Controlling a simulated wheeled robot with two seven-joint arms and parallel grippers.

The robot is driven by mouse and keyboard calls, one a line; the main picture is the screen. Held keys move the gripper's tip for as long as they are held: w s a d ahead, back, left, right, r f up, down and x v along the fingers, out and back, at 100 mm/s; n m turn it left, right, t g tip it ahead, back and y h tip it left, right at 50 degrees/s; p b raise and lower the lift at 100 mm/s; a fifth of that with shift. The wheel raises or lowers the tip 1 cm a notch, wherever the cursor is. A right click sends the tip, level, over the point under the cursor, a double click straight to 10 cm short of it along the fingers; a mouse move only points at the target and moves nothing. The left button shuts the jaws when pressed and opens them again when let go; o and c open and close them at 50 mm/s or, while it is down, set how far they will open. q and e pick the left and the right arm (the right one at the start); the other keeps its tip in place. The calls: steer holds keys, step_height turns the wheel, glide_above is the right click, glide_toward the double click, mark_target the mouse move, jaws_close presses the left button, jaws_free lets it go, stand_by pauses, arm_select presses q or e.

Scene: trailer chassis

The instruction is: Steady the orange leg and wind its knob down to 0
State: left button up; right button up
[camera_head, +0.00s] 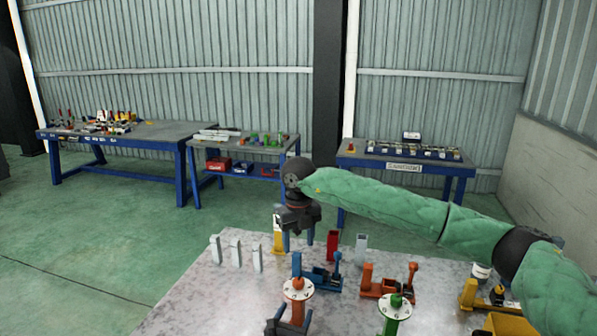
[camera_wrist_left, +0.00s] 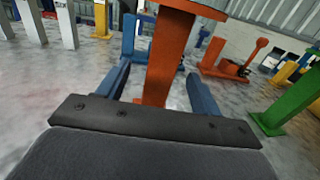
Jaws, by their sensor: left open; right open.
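The orange leg (camera_head: 298,309) stands near the front of the grey table, with a white numbered dial and an orange knob (camera_head: 298,284) on top. The dial reading is too small to tell. My left gripper (camera_head: 289,320) is open low at the leg. In the left wrist view the orange post (camera_wrist_left: 165,60) stands between the spread blue fingers of my left gripper (camera_wrist_left: 160,82), with gaps on both sides. My right gripper (camera_head: 298,242) is open and empty, pointing down above the table, behind and above the knob.
A green leg (camera_head: 392,318) with a similar dial stands to the right. Blue (camera_head: 321,281) and orange-red (camera_head: 385,286) fixtures stand behind the legs. White posts (camera_head: 235,254) stand at the left. The table's front left is bare. Blue workbenches (camera_head: 150,135) line the wall.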

arm_select(q)
steer(key=shift+p+v, duration=0.4)
steer(key=shift+v, duration=2.05)
steer(key=shift+o, duration=0.4)
steer(key=o, duration=0.5)
steer(key=v, duration=1.2)
steer(key=shift+d, duration=0.1)
